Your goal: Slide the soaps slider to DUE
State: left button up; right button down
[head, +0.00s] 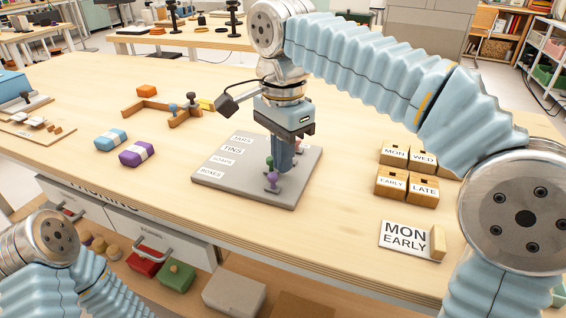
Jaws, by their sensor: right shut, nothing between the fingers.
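The grey slider board (213,176) lies flat on the table, with white row labels on its left side. The soaps label (223,161) is third from the back, below the tins label (233,149). My right gripper (281,167) points down over the right part of the board, shut with nothing between its fingers. A purple knob (271,181) stands just in front of its fingertips, and a green knob (269,161) shows at their left. A red knob (298,146) shows behind at the right. The gripper hides part of the tracks; I cannot read a DUE mark. My left gripper is out of view.
Blue (111,139) and purple (137,153) wrapped blocks lie left of the board. A wooden rack (165,108) stands behind them. Wooden word blocks (408,187) and a MON EARLY card (403,239) are at the right. The table in front of the board is clear.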

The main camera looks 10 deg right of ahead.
aim_at(265, 169)
jog(key=shift+w+a+r+p, duration=0.1)
jog(key=shift+w+a+p, duration=0.5)
jog(key=shift+a, duration=0.2)
jog(key=shift+w+a+p, duration=0.45)
jog(key=shift+a+p, duration=0.2)
jog(key=shift+a, duration=0.1)
jog(key=shift+s+d, duration=0.1)
jog(key=shift+d, duration=0.05)
jog(key=shift+s+d, duration=0.15)
jog(key=shift+d, duration=0.05)
notch_tip(265, 169, up, 3)
jog(key=shift+f+p, duration=0.15)
jog(key=shift+p, duration=0.8)
jog(key=shift+r, duration=2.05)
